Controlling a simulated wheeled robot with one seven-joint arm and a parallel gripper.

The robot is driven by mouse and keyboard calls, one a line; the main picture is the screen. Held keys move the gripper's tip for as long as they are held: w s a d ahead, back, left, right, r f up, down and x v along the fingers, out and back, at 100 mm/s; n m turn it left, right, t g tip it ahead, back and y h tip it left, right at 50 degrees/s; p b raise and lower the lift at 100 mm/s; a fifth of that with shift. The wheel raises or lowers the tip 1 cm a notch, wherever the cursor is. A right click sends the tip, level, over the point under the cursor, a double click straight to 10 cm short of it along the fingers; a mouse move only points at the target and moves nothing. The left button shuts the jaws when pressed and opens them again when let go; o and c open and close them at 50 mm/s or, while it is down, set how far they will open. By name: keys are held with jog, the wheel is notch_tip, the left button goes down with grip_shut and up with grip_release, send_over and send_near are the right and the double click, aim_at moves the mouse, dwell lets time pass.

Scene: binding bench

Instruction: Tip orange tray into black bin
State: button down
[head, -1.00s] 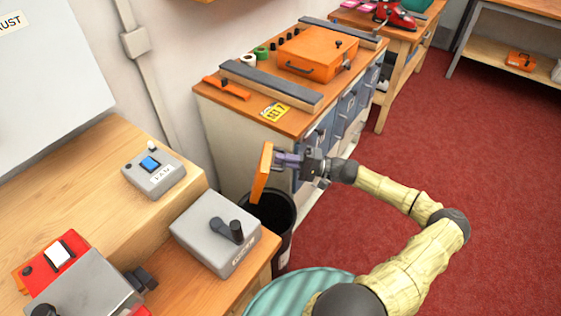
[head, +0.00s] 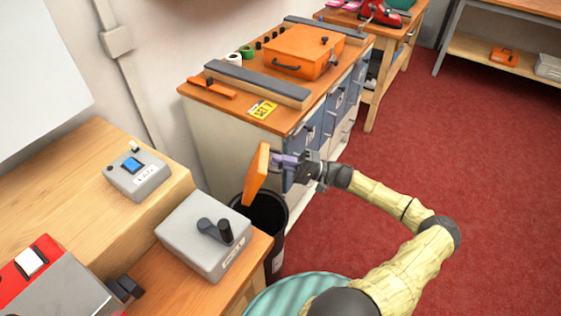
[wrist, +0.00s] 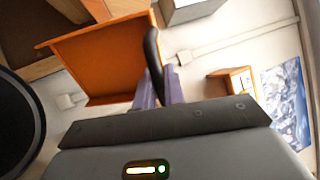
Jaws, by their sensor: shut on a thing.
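The orange tray (head: 257,173) is steeply tilted, nearly on edge, above the opening of the black bin (head: 277,246). My gripper (head: 284,160) is shut on the tray's black handle, to the right of the tray. In the wrist view the tray (wrist: 103,62) shows its bare inner face, with no items visible on it. The purple fingers (wrist: 160,90) close around the dark handle (wrist: 152,52). The bin's dark rim (wrist: 38,120) shows at the left edge of the wrist view. The bin's inside is too dark to make out any contents.
A cabinet with a wooden top (head: 222,101) stands just behind the bin, holding an orange case (head: 303,53). A wooden bench with a grey lever box (head: 203,236) is close on the left. A green ribbed round top (head: 287,293) is in front. Red floor is open to the right.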

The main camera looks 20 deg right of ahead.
jog(key=shift+s+r, duration=0.1)
jog(key=shift+r, duration=0.15)
jog(key=shift+r+p, duration=0.8)
jog(key=shift+r, duration=0.1)
jog(key=shift+f, duration=0.15)
dwell(0.4)
